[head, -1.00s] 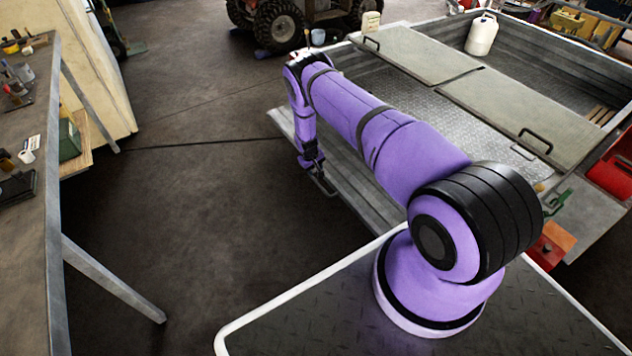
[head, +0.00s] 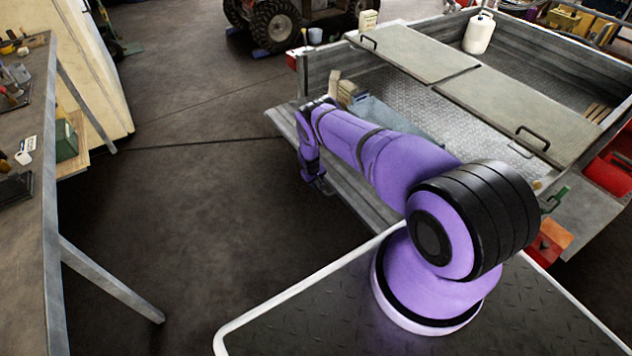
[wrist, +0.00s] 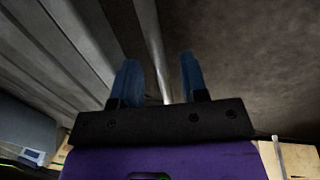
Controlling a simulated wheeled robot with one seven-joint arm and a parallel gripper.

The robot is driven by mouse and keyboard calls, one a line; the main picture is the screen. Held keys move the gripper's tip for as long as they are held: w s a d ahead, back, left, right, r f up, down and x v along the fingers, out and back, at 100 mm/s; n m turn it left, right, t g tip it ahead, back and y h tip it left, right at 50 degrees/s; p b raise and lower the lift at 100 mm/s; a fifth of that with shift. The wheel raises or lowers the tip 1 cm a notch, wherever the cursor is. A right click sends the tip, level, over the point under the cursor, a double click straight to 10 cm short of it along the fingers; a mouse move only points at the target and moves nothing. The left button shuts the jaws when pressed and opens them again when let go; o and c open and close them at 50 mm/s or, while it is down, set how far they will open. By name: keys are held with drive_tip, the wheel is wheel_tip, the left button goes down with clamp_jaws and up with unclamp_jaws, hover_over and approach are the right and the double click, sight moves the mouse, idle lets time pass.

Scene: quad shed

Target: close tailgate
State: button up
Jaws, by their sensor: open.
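The tailgate (head: 362,202) is a grey ribbed metal panel at the near left end of the trailer. It lies folded down, sticking out over the floor, and my arm hides part of it. My gripper (head: 320,186) is low at the tailgate's outer edge, small and partly hidden in the head view. In the wrist view my gripper (wrist: 160,82) has its two blue fingers apart with nothing held. The tailgate's ribbed face (wrist: 62,50) fills the left there, and its pale edge runs down between the fingers. I cannot tell whether they touch it.
The trailer bed holds a blue-grey bin (head: 400,118), a small box (head: 346,90) and a white jug (head: 479,33). Two grey lids (head: 412,52) lie across its top. A workbench (head: 25,220) stands at the left. The dark floor (head: 190,215) between is clear.

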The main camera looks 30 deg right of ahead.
clamp_jaws()
drive_tip(key=shift+r, duration=0.1)
